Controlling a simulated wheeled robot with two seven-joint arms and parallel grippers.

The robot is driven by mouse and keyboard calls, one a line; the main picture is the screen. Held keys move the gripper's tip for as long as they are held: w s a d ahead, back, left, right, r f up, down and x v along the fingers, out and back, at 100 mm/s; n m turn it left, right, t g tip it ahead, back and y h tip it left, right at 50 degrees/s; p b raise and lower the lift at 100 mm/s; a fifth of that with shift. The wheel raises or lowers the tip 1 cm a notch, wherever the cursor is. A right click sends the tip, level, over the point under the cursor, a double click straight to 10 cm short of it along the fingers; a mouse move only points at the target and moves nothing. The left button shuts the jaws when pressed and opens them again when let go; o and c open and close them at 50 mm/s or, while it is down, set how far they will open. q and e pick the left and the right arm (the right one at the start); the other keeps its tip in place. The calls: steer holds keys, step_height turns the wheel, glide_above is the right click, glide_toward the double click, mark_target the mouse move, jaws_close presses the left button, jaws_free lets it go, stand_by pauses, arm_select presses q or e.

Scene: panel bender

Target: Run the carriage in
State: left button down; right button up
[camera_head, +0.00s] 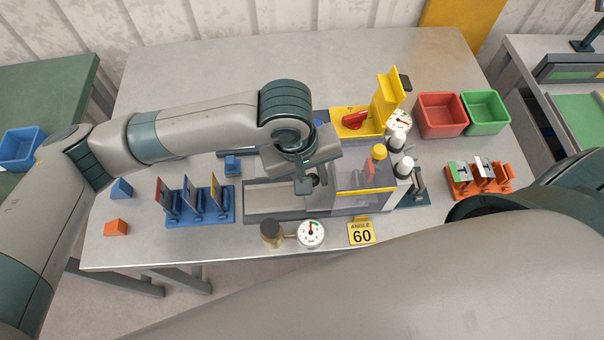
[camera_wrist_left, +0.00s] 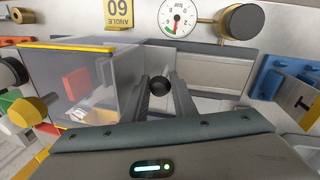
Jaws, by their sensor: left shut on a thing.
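The panel bender stands in the middle of the table, with a long grey bed (camera_head: 272,200) open at its left end. My left gripper (camera_head: 306,186) reaches down over the bed, just left of the clear guard (camera_head: 362,178). It is shut on a dark round knob (camera_head: 316,180), which I take to be the carriage's handle. In the left wrist view the knob (camera_wrist_left: 160,86) sits between the two fingers. The carriage's body is mostly hidden under my gripper. My right arm crosses the front of the head view, and its gripper is out of view.
A gauge (camera_head: 311,233), a brass knob (camera_head: 270,233) and an "ANGLE 60" sign (camera_head: 361,232) stand along the front. A blue rack (camera_head: 197,215) is to the left. Red (camera_head: 441,115) and green (camera_head: 485,112) bins and an orange rack (camera_head: 480,180) are to the right.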

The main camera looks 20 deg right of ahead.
arm_select(q)
steer(key=shift+d+r, duration=0.1)
steer(key=c, duration=1.7)
jaws_free()
steer(key=shift+s+d, duration=0.1)
steer(key=shift+c, duration=0.2)
steer(key=shift+r, duration=0.1)
steer(key=shift+r, duration=0.55)
steer(key=a+r+b, duration=0.1)
steer(key=r, duration=0.7)
steer(key=a+r+b, duration=0.1)
steer(key=a+r, duration=0.1)
steer(key=r, duration=0.5)
steer(key=shift+w+a+r, duration=0.2)
steer(key=shift+a+r, duration=0.05)
steer(key=shift+r, duration=0.15)
